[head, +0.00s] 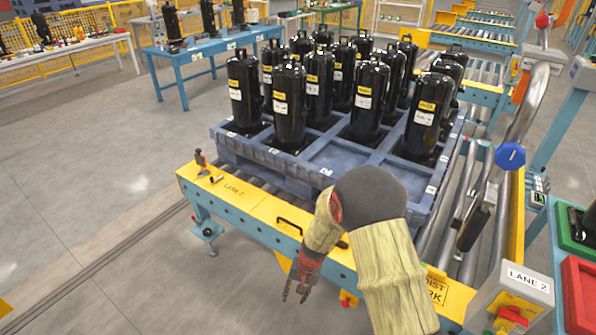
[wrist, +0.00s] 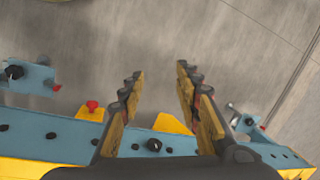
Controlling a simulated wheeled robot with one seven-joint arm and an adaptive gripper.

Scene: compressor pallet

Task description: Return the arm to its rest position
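My arm is bent in front of the pallet in the head view, and my gripper (head: 295,293) hangs down beside the front edge of the conveyor frame. In the wrist view my gripper (wrist: 160,82) has its two fingers spread apart, with only bare floor between the tips. It holds nothing. The blue pallet (head: 262,160) lies on the roller conveyor and carries several upright black compressors (head: 318,85). One front cell of the pallet is empty. My forearm hides part of the pallet's front right side and the conveyor edge.
A red button (wrist: 92,104) shows in the wrist view. Metal tube rails (head: 527,105) and a LANE 2 control box (head: 512,295) stand at right. The floor (head: 100,240) at left is clear.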

